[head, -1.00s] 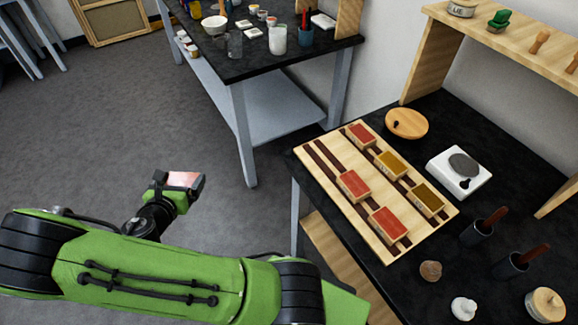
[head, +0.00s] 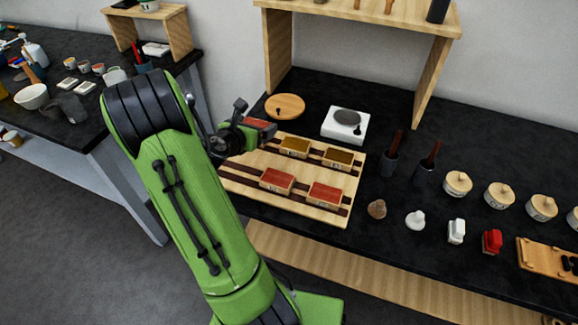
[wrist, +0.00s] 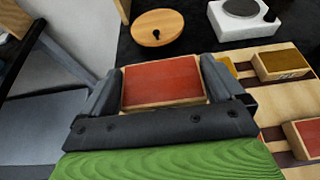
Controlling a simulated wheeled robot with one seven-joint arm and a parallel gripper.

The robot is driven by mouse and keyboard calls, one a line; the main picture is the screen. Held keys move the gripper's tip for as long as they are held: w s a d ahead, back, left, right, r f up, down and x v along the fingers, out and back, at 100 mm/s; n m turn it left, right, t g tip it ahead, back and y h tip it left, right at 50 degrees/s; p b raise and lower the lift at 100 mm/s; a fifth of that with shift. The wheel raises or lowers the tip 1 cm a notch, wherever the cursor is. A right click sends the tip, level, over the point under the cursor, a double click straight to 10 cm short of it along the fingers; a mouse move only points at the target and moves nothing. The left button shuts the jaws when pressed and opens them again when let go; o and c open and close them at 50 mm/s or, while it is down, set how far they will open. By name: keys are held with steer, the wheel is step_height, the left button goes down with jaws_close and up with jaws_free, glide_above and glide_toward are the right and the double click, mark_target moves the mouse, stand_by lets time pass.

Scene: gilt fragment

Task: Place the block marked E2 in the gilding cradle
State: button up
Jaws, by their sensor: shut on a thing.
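My gripper (head: 262,129) is shut on a red-topped wooden block (wrist: 163,80), with a dark jaw on each side of it in the wrist view. No mark is readable on the held block, so I cannot tell if it is E2. In the head view the gripper is over the back left of a pale wooden board (head: 238,181) with dark strips. Two gold-topped blocks (head: 338,157) and two red-topped blocks (head: 277,180) show on the board; their marks are too small to read. I cannot tell which thing is the gilding cradle.
A round wooden lid-like disc (head: 285,105) and a white scale (head: 344,125) stand behind the board. Dark cups (head: 390,164) with handles, several lidded pots (head: 457,184) and small figures stand to the right. A wooden piece with black parts (head: 540,262) lies far right. A shelf stands behind.

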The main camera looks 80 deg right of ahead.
mark_target(258, 159)
step_height(258, 159, down, 10)
steer(key=b, duration=0.4)
steer(key=shift+f, duration=0.1)
steer(key=o, duration=0.7)
steer(key=shift+r, duration=0.25)
steer(key=b+v, duration=0.1)
steer(key=v, duration=0.9)
steer(key=shift+w+a+b, duration=0.15)
steer(key=shift+a+b, duration=0.2)
steer(key=shift+a, duration=0.05)
steer(key=shift+a+r+b, duration=0.3)
steer(key=shift+a+b, duration=0.1)
steer(key=shift+a, duration=0.1)
